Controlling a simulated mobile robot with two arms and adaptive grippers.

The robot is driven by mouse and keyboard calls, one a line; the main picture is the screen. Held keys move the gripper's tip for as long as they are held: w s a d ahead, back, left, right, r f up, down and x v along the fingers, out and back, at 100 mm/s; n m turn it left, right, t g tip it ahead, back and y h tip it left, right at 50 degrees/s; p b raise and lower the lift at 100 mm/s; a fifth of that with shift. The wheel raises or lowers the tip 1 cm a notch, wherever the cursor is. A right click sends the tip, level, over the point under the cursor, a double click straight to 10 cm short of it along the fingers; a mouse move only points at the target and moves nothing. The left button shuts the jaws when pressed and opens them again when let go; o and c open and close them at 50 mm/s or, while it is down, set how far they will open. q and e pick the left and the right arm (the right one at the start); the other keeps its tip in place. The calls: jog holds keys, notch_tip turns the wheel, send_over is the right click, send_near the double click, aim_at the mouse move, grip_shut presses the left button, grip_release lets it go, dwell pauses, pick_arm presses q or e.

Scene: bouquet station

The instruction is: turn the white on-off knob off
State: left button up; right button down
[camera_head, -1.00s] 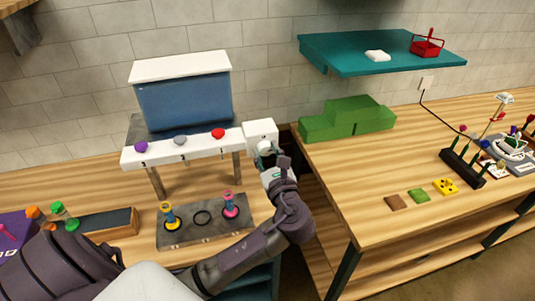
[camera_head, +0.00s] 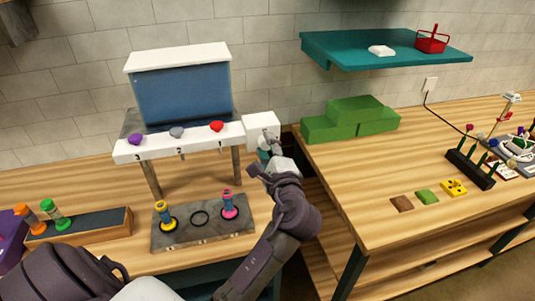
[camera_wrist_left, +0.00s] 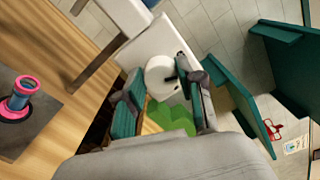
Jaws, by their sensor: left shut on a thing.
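The white on-off knob (camera_wrist_left: 160,74) is a round white piece on the front of a white box (camera_head: 261,121), at the right end of the dispenser's white ledge. My left gripper (camera_wrist_left: 165,90) has its two teal-padded fingers on either side of the knob in the left wrist view, shut on it. In the head view my left gripper (camera_head: 267,149) is at the front of the white box and hides most of the knob. I cannot tell which way the knob is turned. My right gripper is not in view.
The blue dispenser (camera_head: 184,92) has purple, grey and red knobs along its ledge. A grey tray (camera_head: 200,236) below holds a yellow and a pink piece. Green blocks (camera_head: 350,123) stand on the right table, under a teal shelf (camera_head: 345,57).

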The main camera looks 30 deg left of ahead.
pick_arm(q)
jog(key=shift+f+n+b, duration=0.2)
jog(key=shift+n+b, duration=1.25)
jog(key=shift+n, duration=0.75)
jog(key=o, duration=1.1)
jog(key=shift+r, duration=0.1)
jog(key=shift+o, duration=0.2)
